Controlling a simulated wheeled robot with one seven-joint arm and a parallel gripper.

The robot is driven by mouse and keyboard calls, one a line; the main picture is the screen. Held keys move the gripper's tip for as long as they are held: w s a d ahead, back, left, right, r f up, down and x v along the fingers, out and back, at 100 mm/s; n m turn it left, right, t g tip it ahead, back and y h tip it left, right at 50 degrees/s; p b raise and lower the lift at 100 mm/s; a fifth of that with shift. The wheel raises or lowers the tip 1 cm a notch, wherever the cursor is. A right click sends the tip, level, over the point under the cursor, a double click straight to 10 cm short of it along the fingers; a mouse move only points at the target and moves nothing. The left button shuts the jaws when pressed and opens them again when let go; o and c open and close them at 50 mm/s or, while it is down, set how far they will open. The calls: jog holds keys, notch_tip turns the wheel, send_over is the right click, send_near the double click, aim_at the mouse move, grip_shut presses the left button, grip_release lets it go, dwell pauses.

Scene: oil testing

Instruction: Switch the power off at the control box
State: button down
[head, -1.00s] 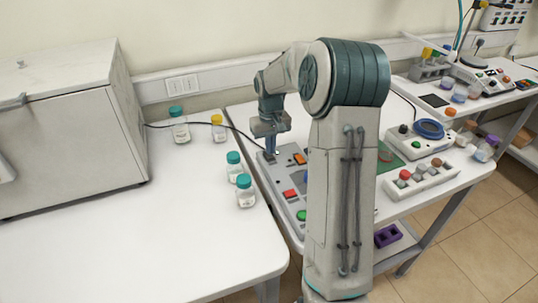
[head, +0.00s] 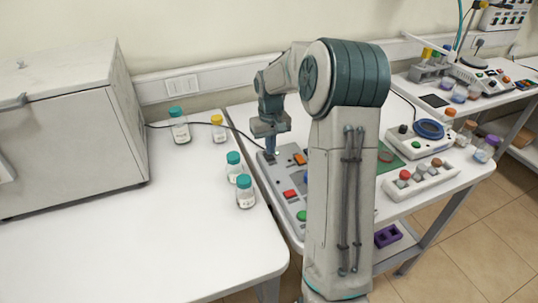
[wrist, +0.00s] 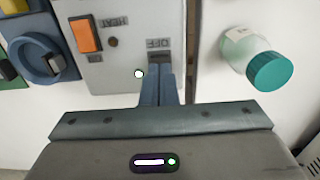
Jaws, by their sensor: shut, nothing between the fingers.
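The grey control box (head: 277,180) lies on the middle table, partly hidden behind my arm. It carries an orange rocker (head: 299,159), a red button (head: 289,194) and a green button (head: 301,215). My gripper (head: 270,153) points down at the box's far left corner, fingers shut and empty. In the wrist view the fingertips (wrist: 157,68) are at a dark switch slot (wrist: 160,57) below an upside-down "OFF" label. The fingers hide part of the slot; I cannot tell whether they touch the switch or its position. A small pale lamp (wrist: 138,74) glows beside them.
Several bottles with teal caps stand on the left table; one (head: 245,191) is near the box, and it or a similar bottle (wrist: 257,58) shows in the wrist view. A black cable (head: 222,125) runs to the box. A blue ring part (wrist: 38,60) lies left in the wrist view.

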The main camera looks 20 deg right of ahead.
aim_at(270, 157)
jog(key=shift+f+b, duration=0.65)
jog(key=shift+f, duration=0.3)
dwell(0.8)
jog(key=shift+r, duration=0.1)
jog(key=shift+r+p, duration=2.55)
jog(key=shift+r, duration=0.85)
jog(key=shift+s+r, duration=0.1)
jog(key=s+a+r+t, duration=0.1)
jog(key=s+a+r, duration=0.3)
jog(key=s, duration=0.2)
jog(key=s+a+r+t, duration=0.1)
jog(key=s+a+r, duration=0.2)
jog(key=s+r, duration=0.3)
jog(key=s+a, duration=0.2)
jog(key=s, duration=0.6)
jog(key=s+a+f+t, duration=0.1)
jog(key=s+a, duration=0.1)
jog(key=s, duration=0.6)
jog(key=shift+a+t, duration=0.25)
jog(key=shift+t, duration=0.05)
jog(key=c, duration=2.1)
grip_release()
jog(key=shift+w, duration=0.1)
jog(key=shift+c, duration=0.2)
